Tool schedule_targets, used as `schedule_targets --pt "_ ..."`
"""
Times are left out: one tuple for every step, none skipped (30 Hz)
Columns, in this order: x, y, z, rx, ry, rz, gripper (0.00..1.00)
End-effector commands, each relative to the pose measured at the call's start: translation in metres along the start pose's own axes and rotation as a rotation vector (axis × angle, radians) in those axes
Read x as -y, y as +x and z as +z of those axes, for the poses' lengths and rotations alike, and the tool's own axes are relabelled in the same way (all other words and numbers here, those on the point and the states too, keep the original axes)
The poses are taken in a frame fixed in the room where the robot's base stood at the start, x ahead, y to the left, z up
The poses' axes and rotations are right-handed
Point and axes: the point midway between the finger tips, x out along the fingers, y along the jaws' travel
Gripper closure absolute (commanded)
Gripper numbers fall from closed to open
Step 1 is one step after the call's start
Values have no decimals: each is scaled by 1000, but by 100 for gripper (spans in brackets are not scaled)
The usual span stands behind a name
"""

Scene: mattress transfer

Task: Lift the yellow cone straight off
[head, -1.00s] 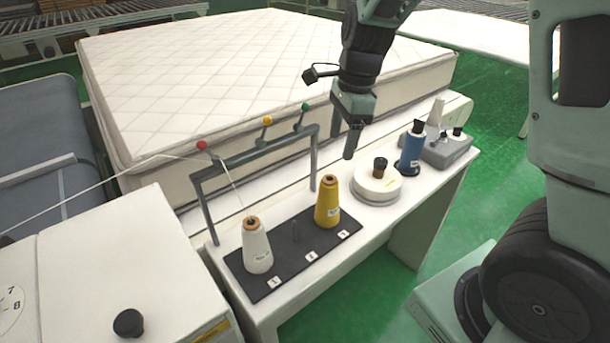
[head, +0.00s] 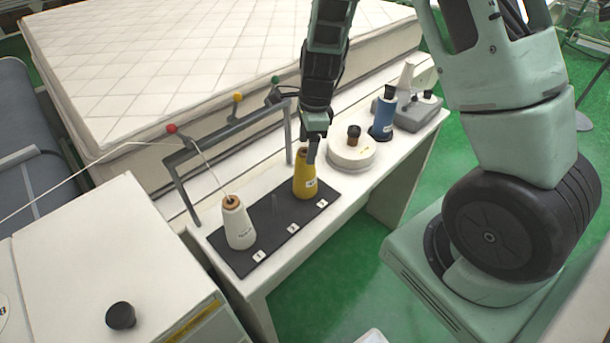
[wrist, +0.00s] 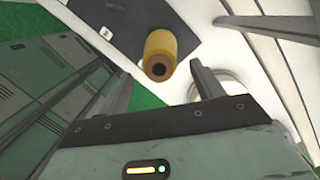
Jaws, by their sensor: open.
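The yellow cone (head: 303,186) stands upright on the right end of the black board (head: 276,229) in the head view. In the wrist view the yellow cone (wrist: 160,48) shows its brown top hole, with my two fingers to either side of the line to it. My gripper (head: 312,155) points down at the cone's top. In the wrist view my gripper (wrist: 162,80) is open with nothing held. A finger overlaps the cone's upper right edge in the head view; I cannot tell if they touch.
A white cone (head: 237,225) with thread stands left on the board, an empty peg between. A grey rail frame (head: 225,131) stands behind. A white round item (head: 352,153) and a blue spool (head: 382,121) stand right. The mattress (head: 200,70) lies behind the bench.

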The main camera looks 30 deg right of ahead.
Motion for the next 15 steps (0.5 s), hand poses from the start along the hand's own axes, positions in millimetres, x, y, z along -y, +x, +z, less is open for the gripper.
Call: schedule_targets --pt "-1 3 0 0 0 4 34" --pt "-1 6 0 -1 -1 3 34" --pt "-1 11 0 -1 0 5 34" --pt "-1 14 1 -1 1 6 34" --pt "-1 18 1 -1 1 5 34" --pt "-1 24 2 -1 1 6 34" --pt "-2 28 2 0 2 6 34" --pt "-1 32 2 -1 2 6 34" --pt "-1 37 2 -1 1 4 34" --pt "-1 41 2 0 1 5 34" --pt "-1 43 2 0 0 4 34" --pt "-1 46 2 0 1 2 34" --pt "-1 48 2 0 0 2 34" --pt "-1 49 2 0 0 2 34" --pt "-1 50 2 0 0 1 34"
